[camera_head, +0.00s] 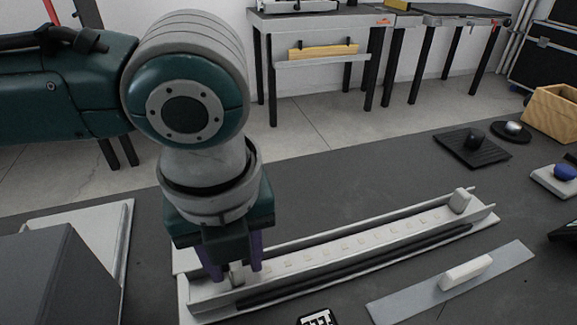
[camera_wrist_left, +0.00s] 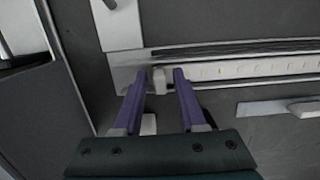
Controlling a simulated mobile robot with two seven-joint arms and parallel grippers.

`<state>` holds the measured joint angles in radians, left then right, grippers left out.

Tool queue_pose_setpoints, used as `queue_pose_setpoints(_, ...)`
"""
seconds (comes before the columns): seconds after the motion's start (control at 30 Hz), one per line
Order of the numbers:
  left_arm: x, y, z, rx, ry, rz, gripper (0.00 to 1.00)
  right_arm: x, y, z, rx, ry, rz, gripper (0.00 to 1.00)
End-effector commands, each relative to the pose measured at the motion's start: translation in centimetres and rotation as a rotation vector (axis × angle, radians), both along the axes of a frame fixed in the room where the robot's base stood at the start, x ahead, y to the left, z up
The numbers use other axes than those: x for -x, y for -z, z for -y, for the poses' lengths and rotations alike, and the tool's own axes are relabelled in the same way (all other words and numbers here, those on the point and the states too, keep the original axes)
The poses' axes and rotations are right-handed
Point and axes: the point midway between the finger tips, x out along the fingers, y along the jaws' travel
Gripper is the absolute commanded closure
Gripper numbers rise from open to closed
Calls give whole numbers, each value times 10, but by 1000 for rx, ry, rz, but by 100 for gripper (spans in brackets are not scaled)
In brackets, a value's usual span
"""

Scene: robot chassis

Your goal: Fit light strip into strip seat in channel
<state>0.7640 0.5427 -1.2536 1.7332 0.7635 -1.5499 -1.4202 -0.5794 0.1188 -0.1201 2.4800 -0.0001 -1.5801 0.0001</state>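The long pale channel (camera_head: 400,250) lies diagonally on the dark table. The light strip (camera_head: 345,243), a white strip with a row of small yellowish dots, lies along the channel; I cannot tell whether it is fully down in the seat. A small pale block (camera_head: 460,201) stands at its right end, and another pale block (camera_wrist_left: 160,81) is at its left end. My left gripper (camera_head: 240,275) points down over the left end. In the left wrist view its purple fingers (camera_wrist_left: 159,75) are apart, either side of the left block, with small gaps visible. My right gripper does not show.
A flat grey plate with a white handle (camera_head: 466,273) lies in front of the channel. A dark box (camera_head: 60,275) stands at the left. A black pad with a knob (camera_head: 472,147) and a wooden box (camera_head: 553,112) are at the back right.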

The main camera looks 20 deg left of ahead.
Motion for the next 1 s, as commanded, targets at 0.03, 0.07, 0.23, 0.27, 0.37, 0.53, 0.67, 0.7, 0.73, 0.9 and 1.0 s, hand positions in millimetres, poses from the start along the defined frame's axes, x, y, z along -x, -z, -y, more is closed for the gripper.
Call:
queue_pose_setpoints(0.03,0,0,0,0,0,0,53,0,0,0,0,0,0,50)
queue_pose_setpoints(0.07,0,0,0,0,0,0,53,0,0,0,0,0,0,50)
queue_pose_setpoints(0.23,0,0,0,0,0,0,53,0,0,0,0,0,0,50)
queue_pose_setpoints(0.27,0,-1,0,0,0,0,53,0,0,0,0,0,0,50)
queue_pose_setpoints(0.37,0,-7,1,2,0,1,53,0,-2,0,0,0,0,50)
queue_pose_setpoints(0.53,2,-39,3,3,3,4,53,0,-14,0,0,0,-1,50)
queue_pose_setpoints(0.67,5,-69,5,2,2,4,53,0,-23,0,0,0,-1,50)
queue_pose_setpoints(0.7,6,-78,6,2,0,4,53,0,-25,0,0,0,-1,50)
queue_pose_setpoints(0.73,7,-84,6,3,0,3,53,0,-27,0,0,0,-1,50)
queue_pose_setpoints(0.9,10,-111,8,2,-1,1,53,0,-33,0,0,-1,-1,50)
queue_pose_setpoints(1.0,11,-119,8,2,-1,0,53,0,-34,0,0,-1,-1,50)
